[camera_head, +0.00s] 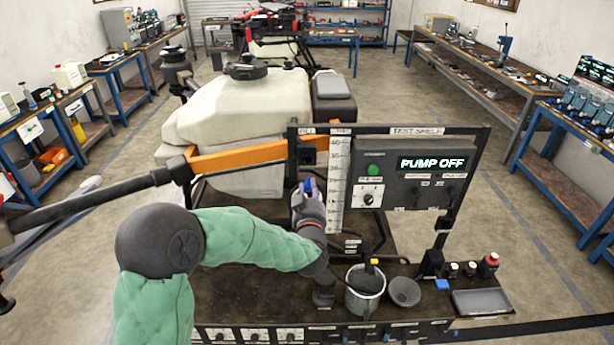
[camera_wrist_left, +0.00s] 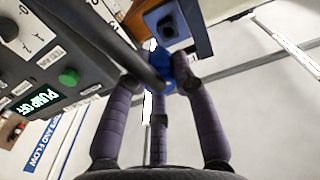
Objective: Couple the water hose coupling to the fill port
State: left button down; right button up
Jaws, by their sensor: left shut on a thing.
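My left gripper (camera_head: 309,192) is raised in front of the left post of the test panel. It is shut on the blue water hose coupling (camera_head: 309,185), mostly hidden by the fingers. In the left wrist view the coupling (camera_wrist_left: 180,72) is pinched between the purple-grey fingertips of my left gripper (camera_wrist_left: 165,80). In the head view that block (camera_head: 307,156) is above my gripper. My right gripper is not in view.
The test panel (camera_head: 417,176) reads "PUMP OFF" and stands right of my gripper. A white scale strip (camera_head: 338,185) runs close beside it. A grey bucket (camera_head: 364,290) and bowl (camera_head: 404,292) stand on the bench below. The large cream tank (camera_head: 245,105) is behind.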

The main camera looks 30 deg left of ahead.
aim_at(308, 181)
pick_arm(q)
jog(key=shift+a+r, duration=0.3)
jog(key=shift+r, duration=0.5)
jog(key=shift+x, duration=1.6)
jog(key=shift+b+x, duration=0.4)
jog(key=shift+x, duration=0.85)
jog(key=shift+b, duration=0.35)
jog(key=shift+x, duration=1.5)
jog(key=c, duration=1)
grip_release()
